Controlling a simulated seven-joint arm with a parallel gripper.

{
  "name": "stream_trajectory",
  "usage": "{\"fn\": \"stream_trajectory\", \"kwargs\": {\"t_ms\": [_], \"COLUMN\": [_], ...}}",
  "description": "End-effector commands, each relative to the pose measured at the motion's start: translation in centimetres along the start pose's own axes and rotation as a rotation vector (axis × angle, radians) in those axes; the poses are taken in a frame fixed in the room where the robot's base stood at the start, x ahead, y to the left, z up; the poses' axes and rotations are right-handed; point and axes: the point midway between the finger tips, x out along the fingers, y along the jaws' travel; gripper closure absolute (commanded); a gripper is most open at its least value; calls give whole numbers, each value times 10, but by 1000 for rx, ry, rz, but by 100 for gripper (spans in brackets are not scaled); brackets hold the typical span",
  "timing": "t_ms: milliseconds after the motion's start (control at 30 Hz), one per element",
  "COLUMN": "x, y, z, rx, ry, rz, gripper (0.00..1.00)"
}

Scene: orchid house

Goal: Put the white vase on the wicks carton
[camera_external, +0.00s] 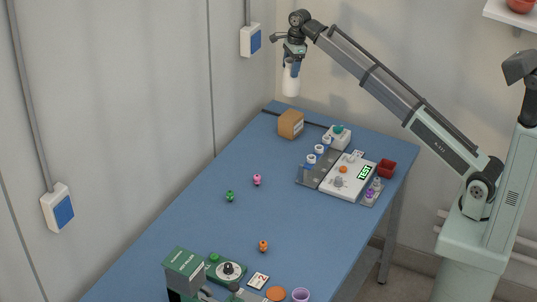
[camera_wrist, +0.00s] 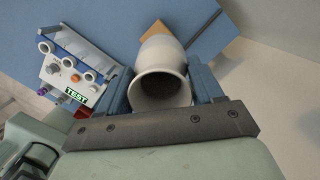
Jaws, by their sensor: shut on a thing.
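The white vase (camera_external: 291,86) hangs in my gripper (camera_external: 291,66), high above the far end of the blue table in the external view. In the wrist view the vase (camera_wrist: 160,75) sits between the two blue fingers of my gripper (camera_wrist: 163,88), its round open mouth facing the camera. The fingers are shut on it. A brown carton (camera_external: 290,124), likely the wicks carton, stands on the table below the vase and apart from it. A corner of the carton (camera_wrist: 159,29) shows behind the vase in the wrist view; the rest is hidden.
A white test panel (camera_external: 347,178) with knobs and a rack of several white-topped vials stands right of the carton, with a red bin (camera_external: 386,168) beyond. Small pink (camera_external: 257,180), green (camera_external: 230,196) and orange (camera_external: 263,246) figures stand on the table. The carton's top looks clear.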

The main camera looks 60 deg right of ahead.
Motion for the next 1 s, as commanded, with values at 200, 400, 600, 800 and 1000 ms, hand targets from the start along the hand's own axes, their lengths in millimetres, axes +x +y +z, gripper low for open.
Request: {"fn": "stream_trajectory", "kwargs": {"t_ms": [200, 400, 600, 800, 1000], "x": [2, 21, 53, 67, 89], "y": [2, 3, 4, 3, 4], "z": [-1, -5, -10, -11, -15], "rx": [94, 107, 106, 105, 105], "ry": [4, 4, 5, 4, 4], "rz": [3, 4, 4, 3, 4], "gripper": [100, 100, 100, 100, 100]}}
